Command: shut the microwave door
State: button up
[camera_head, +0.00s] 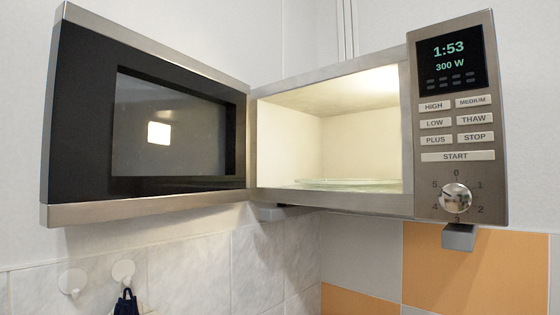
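The microwave (330,204) is a silver unit mounted in the corner, seen from slightly below. Its door (75,130) stands wide open, swung out to the left on its left-side hinge. The door has a black panel with a dark window that reflects a bright square. The lit cavity (290,135) is open to view, with a glass turntable plate (348,184) inside and nothing seen on it. My gripper is not in view.
The control panel (457,125) with buttons and a round knob (456,198) is on the right. White hooks (123,271) are on the wall below the door, with a dark blue item (126,303) hanging there. Grey and orange tiles (475,270) cover the lower wall.

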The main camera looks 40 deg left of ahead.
aim_at(89, 49)
jog(key=k+j, duration=0.15)
jog(key=j, duration=0.35)
jog(key=k+j+u, duration=0.1)
jog(key=j, duration=0.35)
jog(key=k+j, duration=0.1)
jog(key=j, duration=0.4)
jog(key=k+j+u, duration=0.1)
jog(key=j, duration=0.4)
jog(key=k+j+u, duration=0.1)
jog(key=j, duration=0.4)
